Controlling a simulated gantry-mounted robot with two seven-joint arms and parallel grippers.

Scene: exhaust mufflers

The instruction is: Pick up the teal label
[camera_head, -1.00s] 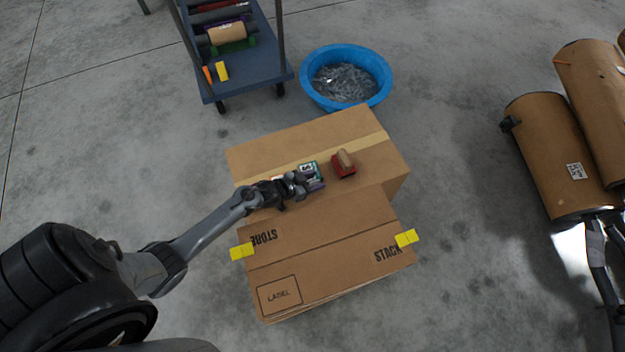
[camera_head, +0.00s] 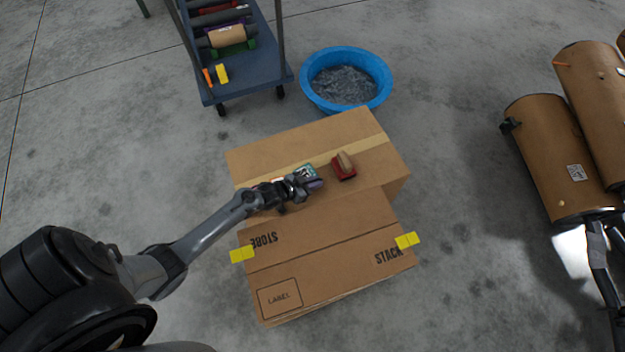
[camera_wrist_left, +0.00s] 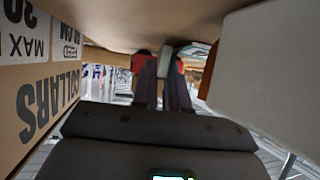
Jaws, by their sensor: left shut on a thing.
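The teal label (camera_head: 306,171) shows at the tip of my left gripper (camera_head: 309,184), over the upper closed cardboard box (camera_head: 290,143). The gripper is shut on it and hides part of it. In the left wrist view, the two dark fingers of my left gripper (camera_wrist_left: 164,86) lie close together; I cannot make out the label clearly there. My right gripper is not in view.
A red stamp-like block with a wooden top (camera_head: 344,166) sits just right of my left gripper. A lower box (camera_head: 330,255) with yellow tape lies in front. A blue tub (camera_head: 378,92), a cart (camera_head: 262,80) and wrapped mufflers (camera_head: 550,150) stand around.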

